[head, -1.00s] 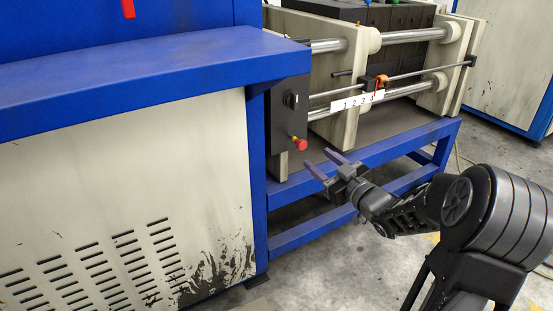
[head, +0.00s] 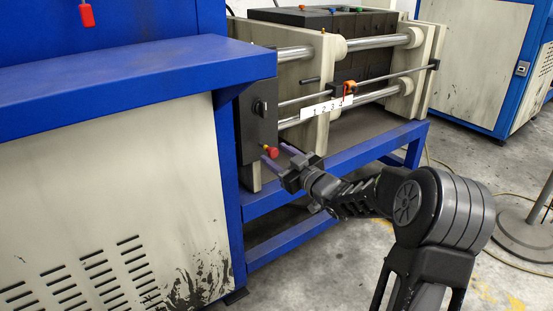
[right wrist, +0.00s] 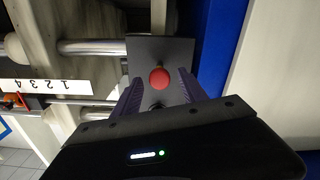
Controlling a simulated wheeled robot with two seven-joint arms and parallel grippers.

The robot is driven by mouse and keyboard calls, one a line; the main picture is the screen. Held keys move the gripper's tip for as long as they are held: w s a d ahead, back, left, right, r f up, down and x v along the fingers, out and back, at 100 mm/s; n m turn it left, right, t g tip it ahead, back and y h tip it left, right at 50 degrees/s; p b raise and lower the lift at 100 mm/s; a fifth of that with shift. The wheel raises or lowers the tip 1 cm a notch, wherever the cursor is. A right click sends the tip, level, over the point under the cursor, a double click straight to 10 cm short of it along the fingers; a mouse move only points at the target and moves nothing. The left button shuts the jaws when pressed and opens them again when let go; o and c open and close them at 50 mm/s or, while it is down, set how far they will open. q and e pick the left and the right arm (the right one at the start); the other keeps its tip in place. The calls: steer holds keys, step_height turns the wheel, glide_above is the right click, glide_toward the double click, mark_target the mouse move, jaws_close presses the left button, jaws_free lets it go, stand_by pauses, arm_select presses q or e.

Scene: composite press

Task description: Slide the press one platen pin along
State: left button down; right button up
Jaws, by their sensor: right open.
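The press (head: 318,70) has light end plates and steel rods on a blue frame. An orange-and-black piece (head: 348,88), possibly the platen pin, sits on a thin rod just above the 4 of a white 1-to-4 scale (head: 326,107). It shows partly at the left of the right wrist view (right wrist: 12,100). My right gripper (head: 273,153) is open at the button. In the right wrist view the button (right wrist: 160,78) lies between its purple fingers; contact cannot be told. My left gripper is out of view.
A big blue-and-cream cabinet (head: 110,180) with a blue ledge stands left of the panel. The blue frame rail (head: 345,160) runs below the press. Another cabinet (head: 485,65) and a round-based stand (head: 525,232) are at the right. Open floor lies in front.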

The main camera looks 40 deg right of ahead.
steer(key=shift+w, duration=0.3)
jaws_close()
stand_by(0.4)
stand_by(0.9)
